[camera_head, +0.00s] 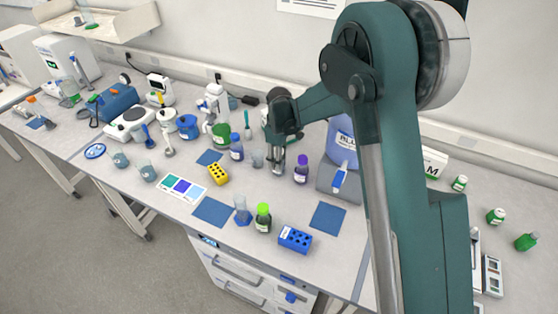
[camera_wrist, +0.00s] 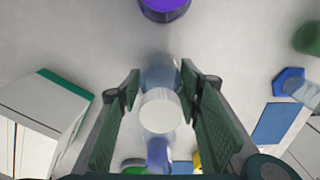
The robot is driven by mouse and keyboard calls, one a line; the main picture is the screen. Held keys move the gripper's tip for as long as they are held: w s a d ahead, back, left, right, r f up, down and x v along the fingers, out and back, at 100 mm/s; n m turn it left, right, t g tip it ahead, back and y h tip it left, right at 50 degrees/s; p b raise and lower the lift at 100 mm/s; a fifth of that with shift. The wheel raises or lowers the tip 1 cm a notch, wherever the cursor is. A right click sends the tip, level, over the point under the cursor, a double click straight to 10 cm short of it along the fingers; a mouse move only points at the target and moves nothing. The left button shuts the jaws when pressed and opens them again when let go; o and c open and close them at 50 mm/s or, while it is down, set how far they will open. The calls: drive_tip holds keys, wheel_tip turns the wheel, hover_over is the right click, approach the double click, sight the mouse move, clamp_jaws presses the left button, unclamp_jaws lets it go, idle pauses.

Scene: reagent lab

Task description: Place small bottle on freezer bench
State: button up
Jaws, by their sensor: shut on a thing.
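My gripper (camera_head: 277,158) is low over the crowded bench (camera_head: 185,240), left of the purple-capped bottle. In the wrist view my gripper (camera_wrist: 160,95) is shut on a small clear bottle (camera_wrist: 160,112) with a white cap, seen from above between the two green finger pads. In the head view the gripper mostly hides the small bottle. I cannot tell whether its base touches the bench. A white drawer unit (camera_head: 240,270) with a small display is under the front of this bench.
A purple-capped bottle (camera_head: 301,170) stands close to the gripper's right. In front are a green-capped bottle (camera_head: 263,218), a blue-based cylinder (camera_head: 242,212) and a blue rack (camera_head: 295,239). Blue mats (camera_head: 327,218) and (camera_head: 212,212) are bare.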

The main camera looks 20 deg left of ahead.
drive_tip(key=shift+f, duration=0.1)
drive_tip(key=o, duration=1)
wheel_tip(320, 180, up, 12)
drive_tip(key=shift+r+b, duration=0.15)
drive_tip(key=shift+b, duration=0.25)
idle(0.6)
